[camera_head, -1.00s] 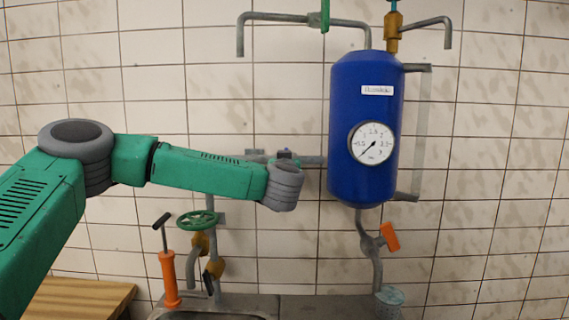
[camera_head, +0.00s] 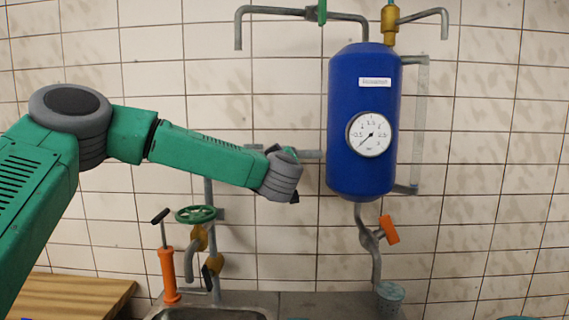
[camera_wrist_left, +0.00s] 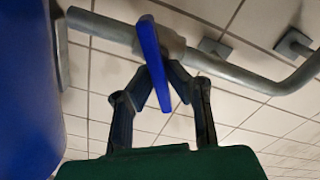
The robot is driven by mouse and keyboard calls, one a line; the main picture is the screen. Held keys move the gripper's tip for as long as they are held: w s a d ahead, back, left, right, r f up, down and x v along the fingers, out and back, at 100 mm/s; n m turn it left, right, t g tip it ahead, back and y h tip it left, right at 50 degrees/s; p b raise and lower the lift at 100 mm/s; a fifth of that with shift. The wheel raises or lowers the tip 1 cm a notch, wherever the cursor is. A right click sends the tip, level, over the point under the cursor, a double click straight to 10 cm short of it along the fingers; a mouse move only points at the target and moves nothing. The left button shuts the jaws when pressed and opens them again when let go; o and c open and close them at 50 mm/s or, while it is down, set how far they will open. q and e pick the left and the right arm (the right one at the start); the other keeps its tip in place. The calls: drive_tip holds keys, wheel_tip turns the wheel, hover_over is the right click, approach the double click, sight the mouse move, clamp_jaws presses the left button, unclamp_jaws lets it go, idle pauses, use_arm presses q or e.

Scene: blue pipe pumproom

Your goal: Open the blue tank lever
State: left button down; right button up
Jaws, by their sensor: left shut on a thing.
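The blue tank (camera_head: 345,95) hangs on the tiled wall, right of centre in the head view; it fills the left edge of the wrist view (camera_wrist_left: 25,100). A grey pipe (camera_head: 310,154) leaves its left side. In the left wrist view, the blue lever (camera_wrist_left: 152,50) sits on this pipe's valve fitting (camera_wrist_left: 172,46) and stands crosswise to the pipe. My left gripper (camera_wrist_left: 160,74) has its two dark fingers closed on the lever's lower part. In the head view my wrist hides the lever and most of the gripper. My right gripper is out of view.
A round gauge (camera_head: 370,134) is on the tank front. Below it is an orange-handled valve (camera_head: 389,230). A green handwheel (camera_head: 196,214) and an orange hand pump (camera_head: 168,273) stand below my left arm. A wooden surface (camera_head: 80,295) is at lower left.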

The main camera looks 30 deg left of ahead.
use_arm(q)
drive_tip(key=n+b, duration=0.2)
drive_tip(key=n, duration=0.1)
drive_tip(key=shift+a, duration=0.2)
drive_tip(key=n+b, duration=0.3)
drive_tip(key=shift+s+f+n, duration=0.1)
drive_tip(key=shift+n, duration=0.2)
drive_tip(key=n+b, duration=0.4)
drive_tip(key=shift+a+f, duration=0.1)
drive_tip(key=shift+n+b, duration=0.45)
drive_tip(key=shift+n, duration=0.05)
drive_tip(key=c, duration=1.6)
unclamp_jaws()
drive_tip(key=shift+w+a+f, duration=0.1)
drive_tip(key=shift+w+f, duration=0.2)
